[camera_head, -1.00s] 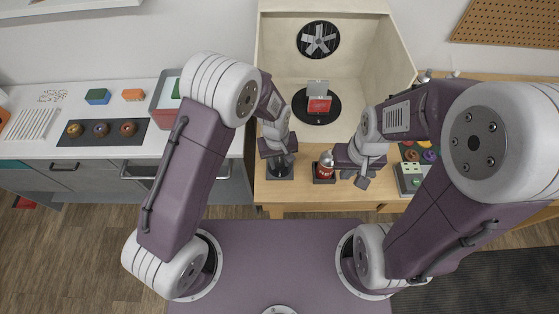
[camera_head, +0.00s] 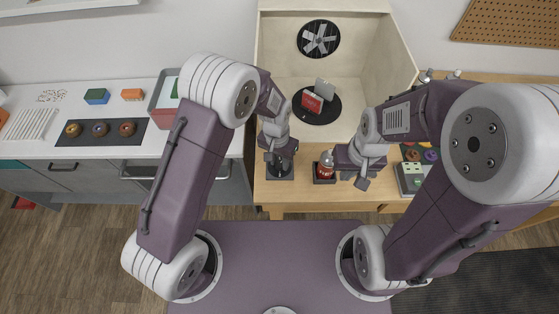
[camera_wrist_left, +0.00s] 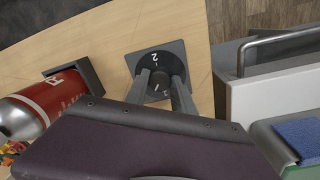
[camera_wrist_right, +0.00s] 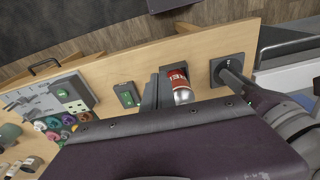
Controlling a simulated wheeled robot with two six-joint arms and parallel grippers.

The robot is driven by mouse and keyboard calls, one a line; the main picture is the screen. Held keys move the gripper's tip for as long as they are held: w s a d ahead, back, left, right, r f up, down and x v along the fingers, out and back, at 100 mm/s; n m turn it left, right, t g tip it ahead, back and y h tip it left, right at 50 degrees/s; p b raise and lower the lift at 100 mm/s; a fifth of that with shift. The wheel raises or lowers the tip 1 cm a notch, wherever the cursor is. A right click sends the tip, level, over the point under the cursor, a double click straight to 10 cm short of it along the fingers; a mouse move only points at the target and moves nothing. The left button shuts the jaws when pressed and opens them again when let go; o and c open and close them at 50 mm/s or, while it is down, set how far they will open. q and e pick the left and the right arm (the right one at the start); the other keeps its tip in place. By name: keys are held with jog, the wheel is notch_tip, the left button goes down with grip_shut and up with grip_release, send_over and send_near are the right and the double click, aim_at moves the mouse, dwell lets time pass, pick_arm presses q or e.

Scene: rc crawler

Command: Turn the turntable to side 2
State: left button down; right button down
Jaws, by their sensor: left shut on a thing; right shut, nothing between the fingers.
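The black round turntable (camera_head: 333,112) sits inside the pale wooden booth. On it stand a red item (camera_head: 311,102) and a grey upright panel (camera_head: 324,89), both turned at an angle. A round black dial with white numbers (camera_wrist_left: 158,68) is on a dark square plate (camera_head: 287,175) at the table's front left. My left gripper (camera_head: 281,161) reaches down over the dial and is shut on its knob; the fingers also show in the left wrist view (camera_wrist_left: 161,84). My right gripper (camera_head: 362,182) is shut and empty above the table, right of the red spray can (camera_head: 327,164).
The spray can stands in a dark holder (camera_head: 325,180) between my grippers. A small box with a green button (camera_wrist_right: 127,95) and a grey control panel (camera_head: 411,177) lie to the right. A fan (camera_head: 318,39) is on the booth's back wall.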

pick_arm(q)
jog(key=m, duration=0.3)
jog(key=shift+m, duration=0.4)
jog(key=m, duration=0.3)
jog(key=shift+m, duration=0.3)
jog(key=m, duration=0.3)
jog(key=shift+m+y, duration=0.3)
jog(key=m, duration=0.3)
jog(key=shift+w+r+m, duration=0.1)
jog(key=shift+m, duration=0.2)
jog(key=m, duration=0.6)
jog(key=shift+d, duration=0.1)
jog(key=m+p, duration=0.1)
jog(key=m, duration=0.3)
jog(key=shift+r+y, duration=0.1)
jog(key=shift+y, duration=0.2)
jog(key=shift+m+p, duration=0.3)
jog(key=shift+m, duration=1.6)
